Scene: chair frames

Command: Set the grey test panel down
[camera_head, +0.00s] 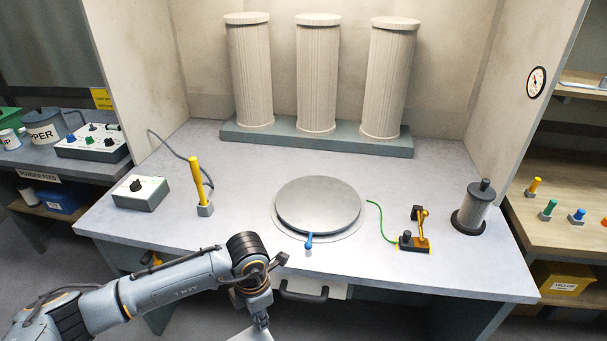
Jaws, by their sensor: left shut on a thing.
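My left arm reaches in from the lower left. Its gripper (262,322) points down in front of the bench's front edge. It is shut on the grey test panel (250,335), a flat light-grey piece. Only a corner of the panel shows at the bottom edge of the picture; the rest is out of frame. The panel is apart from the bench top. My right gripper is not in view.
The grey bench (130,220) holds a round metal plate (318,203) with a blue handle, a control box (141,192), a yellow-handled tool (197,180), a ribbed canister (474,208) and an orange clamp (416,235). Three tall filters (318,80) stand behind. The front left of the bench is clear.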

